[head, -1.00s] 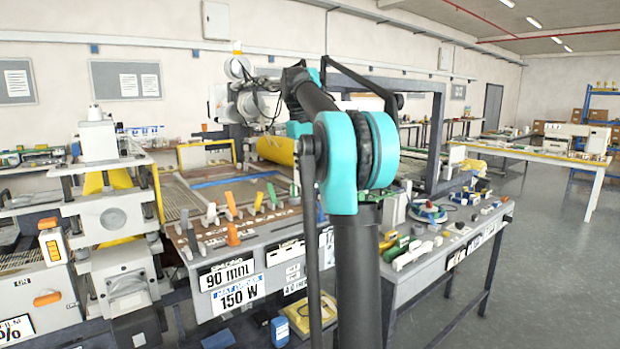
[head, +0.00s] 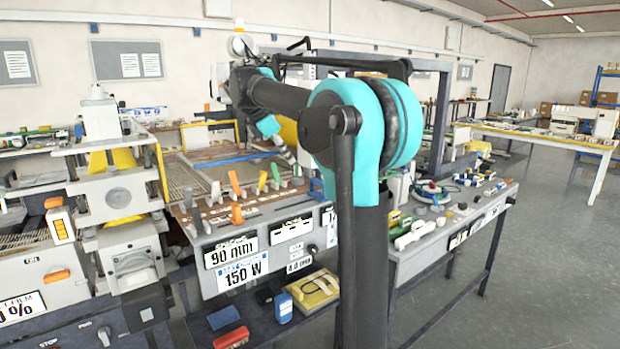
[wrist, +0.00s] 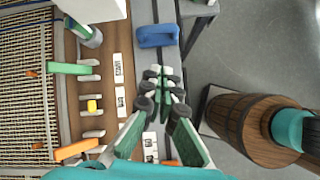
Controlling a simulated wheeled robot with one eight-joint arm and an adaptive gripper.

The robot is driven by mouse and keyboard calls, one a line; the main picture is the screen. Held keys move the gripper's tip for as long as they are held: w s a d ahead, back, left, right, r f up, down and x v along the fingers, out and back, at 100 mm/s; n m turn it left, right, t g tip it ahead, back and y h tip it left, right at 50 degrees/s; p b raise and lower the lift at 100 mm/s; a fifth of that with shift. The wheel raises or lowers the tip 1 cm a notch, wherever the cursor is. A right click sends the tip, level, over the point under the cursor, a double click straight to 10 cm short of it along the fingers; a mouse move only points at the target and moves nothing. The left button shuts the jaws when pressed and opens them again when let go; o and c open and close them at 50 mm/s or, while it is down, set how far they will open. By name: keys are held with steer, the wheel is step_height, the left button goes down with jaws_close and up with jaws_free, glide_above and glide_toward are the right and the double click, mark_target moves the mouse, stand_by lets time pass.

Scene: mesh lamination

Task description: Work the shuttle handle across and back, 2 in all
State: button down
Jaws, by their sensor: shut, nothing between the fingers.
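My gripper (wrist: 161,84) is shut and empty in the wrist view, its fingertips together above the front edge of the lever panel. A blue handle (wrist: 157,36) sits just beyond the fingertips, apart from them; it also shows at the panel's right end in the head view (head: 317,189). I cannot tell for certain which handle is the shuttle handle. To the left in the wrist view are a green lever (wrist: 69,68), a small yellow piece (wrist: 93,105) and an orange lever (wrist: 77,149). In the head view my arm hides part of the panel and the fingertips are unclear.
A woven mesh bed (wrist: 24,80) lies left of the levers. A roller press (head: 115,190) stands at the left of the head view. A side bench (head: 420,255) with small parts is at the right. Open grey floor (head: 560,260) lies beyond it.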

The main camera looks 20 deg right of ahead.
steer(key=d+f+n, duration=0.1)
steer(key=f, duration=0.1)
steer(key=w+d+f+n, duration=0.1)
steer(key=d+f, duration=0.1)
steer(key=f, duration=0.1)
steer(key=d+f+n, duration=0.1)
steer(key=f, duration=0.2)
steer(key=shift+w+d+f+n+t+h, duration=0.2)
steer(key=shift+n+t+h, duration=0.1)
steer(key=shift+h, duration=0.1)
steer(key=shift+w+d+f, duration=0.1)
steer(key=shift+w+d, duration=0.1)
steer(key=shift+d, duration=0.35)
steer(key=shift+w+d, duration=0.2)
steer(key=shift+d, duration=0.35)
steer(key=shift+w+d+f, duration=0.1)
steer(key=shift+w+d, duration=0.15)
steer(key=shift+d, duration=0.25)
steer(key=shift+d, duration=0.15)
